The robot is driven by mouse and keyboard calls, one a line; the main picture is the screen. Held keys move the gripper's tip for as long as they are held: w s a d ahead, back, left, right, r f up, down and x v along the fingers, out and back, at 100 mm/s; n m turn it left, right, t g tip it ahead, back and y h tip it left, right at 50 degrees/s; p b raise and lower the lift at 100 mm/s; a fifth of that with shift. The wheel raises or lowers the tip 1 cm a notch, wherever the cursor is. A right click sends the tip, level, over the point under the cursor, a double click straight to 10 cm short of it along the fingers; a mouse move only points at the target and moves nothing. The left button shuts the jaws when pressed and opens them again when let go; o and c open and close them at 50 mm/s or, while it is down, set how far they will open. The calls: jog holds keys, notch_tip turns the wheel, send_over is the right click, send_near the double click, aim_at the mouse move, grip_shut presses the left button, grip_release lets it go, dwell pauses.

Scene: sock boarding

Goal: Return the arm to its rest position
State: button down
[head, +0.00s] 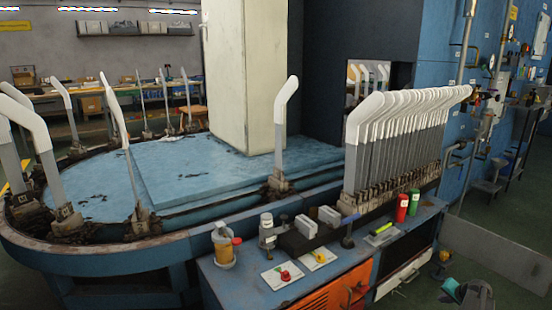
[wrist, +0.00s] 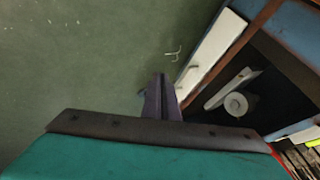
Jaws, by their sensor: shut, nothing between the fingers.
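My gripper (wrist: 162,98) shows in the wrist view with its two dark fingers together and nothing between them. It hangs over bare green floor (wrist: 80,60), beside a blue cabinet. A teal and grey part at the bottom right of the head view seems to be part of my arm, low beside the cabinet; the fingers cannot be made out there.
The blue workbench cabinet (head: 235,285) has an orange front and an open dark compartment with a white roll (wrist: 237,103) inside. White-topped sock boards (head: 375,140) stand in a dense row behind. More boards ring the blue oval table (head: 190,165). A grey panel (head: 500,255) stands at right.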

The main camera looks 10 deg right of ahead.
jog(key=w+a+f+n+g+y+p, duration=0.1)
jog(key=a+p, duration=0.3)
jog(key=a, duration=0.8)
jog(key=w+a+f+n+g+y+p, duration=0.1)
jog(key=w+a+f+n+y+p, duration=0.15)
jog(key=a, duration=0.85)
jog(key=s+a+n+g+y+p, duration=0.1)
jog(key=s+a+g+p, duration=0.2)
jog(key=a, duration=0.9)
jog(key=s+a+n+g+p, duration=0.15)
jog(key=s+a+p, duration=0.3)
jog(key=a, duration=0.65)
jog(key=s+a+r+n+g+p, duration=0.1)
jog(key=s+a+r+n+p, duration=0.15)
jog(key=s+a, duration=0.35)
jog(key=s+a+r+n+g+p, duration=0.1)
jog(key=s+a+p, duration=0.3)
jog(key=a, duration=0.4)
jog(key=s+a+r+n+g+h+p, duration=0.1)
jog(key=s+a+r+g+p, duration=0.1)
jog(key=s, duration=0.6)
jog(key=s+a+r+n+g+h+p, duration=0.1)
jog(key=s+a+r+n+g+p, duration=0.1)
jog(key=s+a+r+p, duration=0.3)
jog(key=s+a, duration=0.2)
jog(key=s, duration=0.1)
jog(key=shift+s+r, duration=0.15)
jog(key=shift+s, duration=0.25)
jog(key=shift+a, duration=0.1)
